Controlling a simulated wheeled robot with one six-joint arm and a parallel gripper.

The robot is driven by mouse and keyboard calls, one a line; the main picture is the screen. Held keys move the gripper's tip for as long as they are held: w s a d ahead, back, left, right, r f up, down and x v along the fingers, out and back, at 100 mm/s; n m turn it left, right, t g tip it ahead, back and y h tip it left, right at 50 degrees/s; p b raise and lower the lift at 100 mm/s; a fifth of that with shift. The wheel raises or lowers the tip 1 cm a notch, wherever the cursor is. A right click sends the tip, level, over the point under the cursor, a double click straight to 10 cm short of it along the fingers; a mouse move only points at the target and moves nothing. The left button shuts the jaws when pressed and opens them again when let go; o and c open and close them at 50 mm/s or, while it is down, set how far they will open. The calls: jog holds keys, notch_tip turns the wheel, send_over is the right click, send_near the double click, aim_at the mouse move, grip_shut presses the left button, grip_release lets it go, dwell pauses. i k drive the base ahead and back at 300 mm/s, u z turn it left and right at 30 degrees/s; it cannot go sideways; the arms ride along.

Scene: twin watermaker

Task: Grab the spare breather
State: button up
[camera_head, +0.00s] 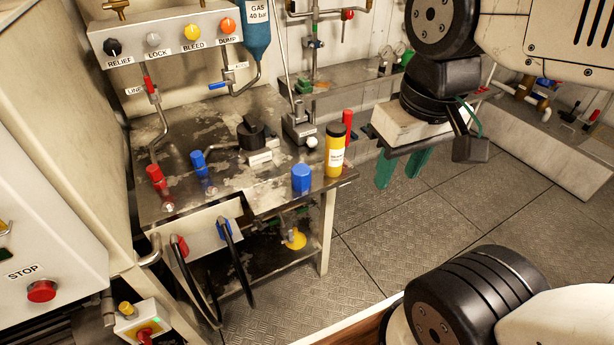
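I cannot tell for sure which thing is the spare breather, as the small labels are unreadable. Candidates stand on the worn metal bench (215,190). An upright yellow cylinder (335,158) with a black cap and white label is near its right corner. A blue faceted cap-like piece (301,179) stands at the front edge. A black rounded part (251,133) sits further back behind a small white label. My gripper (398,179) has two green fingers, spread apart and empty. It hangs right of the bench, apart from the yellow cylinder.
A red cylinder (347,122) stands behind the yellow one. A grey metal fitting (298,128) with a lever stands at the bench's back. Red (157,178) and blue (200,164) fittings stand at left. Black hoses (237,265) hang in front. The plated floor (390,235) right of the bench is clear.

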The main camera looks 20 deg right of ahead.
aim_at(301, 174)
jog(key=z, duration=3.1)
jog(key=k, duration=1.35)
jog(key=u, duration=2.1)
